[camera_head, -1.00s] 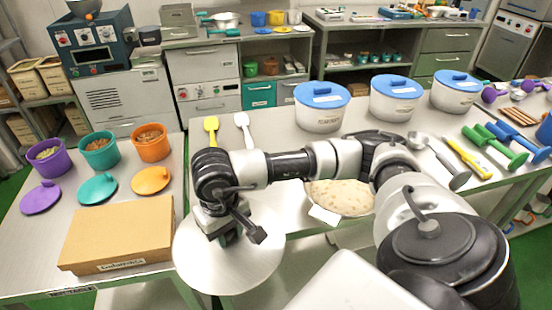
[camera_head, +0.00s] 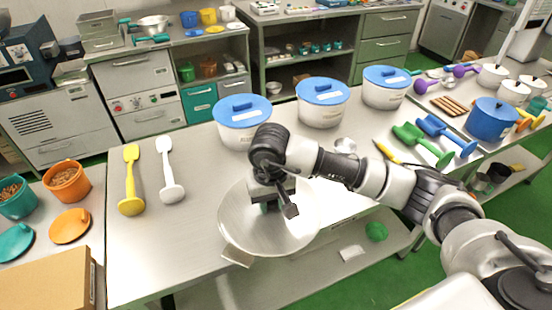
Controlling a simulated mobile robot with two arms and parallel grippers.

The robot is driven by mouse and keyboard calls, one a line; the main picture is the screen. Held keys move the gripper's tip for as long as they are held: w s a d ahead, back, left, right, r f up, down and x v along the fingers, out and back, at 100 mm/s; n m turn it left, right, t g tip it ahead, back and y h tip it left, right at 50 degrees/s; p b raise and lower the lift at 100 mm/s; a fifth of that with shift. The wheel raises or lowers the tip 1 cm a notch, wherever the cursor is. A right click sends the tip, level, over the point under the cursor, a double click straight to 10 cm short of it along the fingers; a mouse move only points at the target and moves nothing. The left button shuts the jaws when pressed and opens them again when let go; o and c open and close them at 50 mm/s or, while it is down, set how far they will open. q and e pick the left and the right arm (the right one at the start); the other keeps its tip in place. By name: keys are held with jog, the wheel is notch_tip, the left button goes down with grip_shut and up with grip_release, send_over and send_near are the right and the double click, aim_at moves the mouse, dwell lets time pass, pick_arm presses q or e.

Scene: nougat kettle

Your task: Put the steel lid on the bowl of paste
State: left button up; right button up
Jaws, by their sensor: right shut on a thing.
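The steel lid (camera_head: 238,222) is a wide, shiny disc near the front edge of the metal table. My right gripper (camera_head: 272,204) is above its middle, shut on the lid's grip, which the fingers hide. The bowl of paste is hidden from sight under the lid; only a pale label plate (camera_head: 237,256) sticks out below the lid's front left rim. I cannot tell whether the lid touches the bowl's rim or hangs just above it. My left gripper is out of view.
Several white tubs with blue lids (camera_head: 242,111) stand along the back of the table (camera_head: 190,235). A yellow paddle (camera_head: 131,180) and a white paddle (camera_head: 168,172) lie to the left, with clear table around them. Green (camera_head: 424,145) and blue (camera_head: 445,136) tools lie at right.

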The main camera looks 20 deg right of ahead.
jog(key=shift+m, duration=0.5)
jog(key=w+p, duration=0.1)
jog(key=w+r+p, duration=0.2)
jog(key=w, duration=0.1)
jog(key=shift+a, duration=0.35)
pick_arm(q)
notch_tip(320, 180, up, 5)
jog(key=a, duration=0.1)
pick_arm(e)
jog(key=shift+w+a, duration=0.1)
jog(key=shift+a, duration=0.05)
jog(key=shift+f, duration=0.2)
jog(key=shift+f+b, duration=0.25)
jog(key=shift+b, duration=0.05)
jog(key=shift+f, duration=0.65)
notch_tip(320, 180, down, 2)
jog(key=shift+f+b, duration=0.25)
jog(key=shift+b, duration=0.6)
jog(key=shift+f+b, duration=0.7)
jog(key=shift+f, duration=0.15)
pick_arm(q)
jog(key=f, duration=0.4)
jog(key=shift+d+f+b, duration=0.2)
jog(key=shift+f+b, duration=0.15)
jog(key=shift+b, duration=0.05)
pick_arm(e)
jog(key=shift+f, duration=0.3)
